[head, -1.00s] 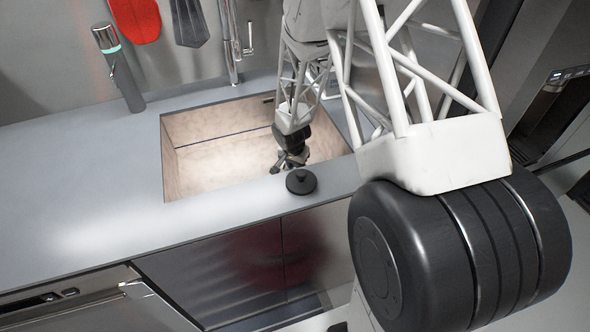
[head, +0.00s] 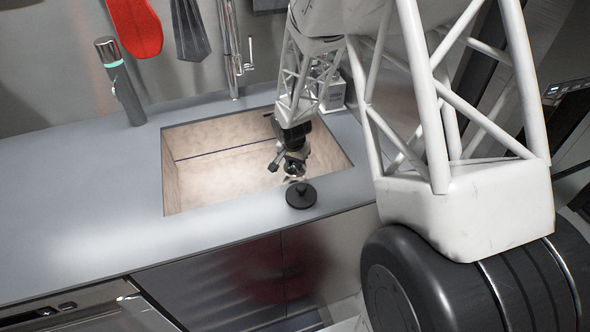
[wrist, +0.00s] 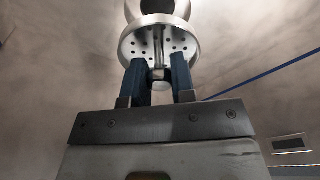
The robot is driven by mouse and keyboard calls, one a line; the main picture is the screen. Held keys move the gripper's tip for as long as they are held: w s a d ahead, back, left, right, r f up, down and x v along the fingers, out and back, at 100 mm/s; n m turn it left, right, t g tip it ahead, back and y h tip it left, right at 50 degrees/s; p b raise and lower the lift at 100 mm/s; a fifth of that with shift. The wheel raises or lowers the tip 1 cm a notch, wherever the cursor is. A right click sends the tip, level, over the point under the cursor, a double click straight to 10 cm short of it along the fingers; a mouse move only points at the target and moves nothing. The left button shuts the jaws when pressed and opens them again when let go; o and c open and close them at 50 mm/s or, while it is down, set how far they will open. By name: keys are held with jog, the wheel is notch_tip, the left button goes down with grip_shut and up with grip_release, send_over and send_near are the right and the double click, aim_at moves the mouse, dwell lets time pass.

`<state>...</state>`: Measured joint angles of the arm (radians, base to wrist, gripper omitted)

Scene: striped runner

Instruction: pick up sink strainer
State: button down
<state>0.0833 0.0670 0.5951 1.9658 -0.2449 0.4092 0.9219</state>
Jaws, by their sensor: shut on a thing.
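The sink strainer (wrist: 144,42) is a metal disc with many small holes and a centre post, seen in the wrist view. My gripper (wrist: 158,75) has its blue fingers shut on the strainer's post, with the disc beyond the fingertips. In the head view my gripper (head: 291,172) is over the right part of the sink, near its front edge. The strainer is too small and too much covered to make out clearly there.
The sink basin (head: 225,172) is beige and looks empty. A black round lid-like disc with a knob (head: 301,196) lies on the grey counter (head: 100,215) at the sink's front rim. A tap (head: 232,60) and a dark cylinder dispenser (head: 122,85) stand behind.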

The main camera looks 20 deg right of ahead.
jog(key=shift+r, duration=1.15)
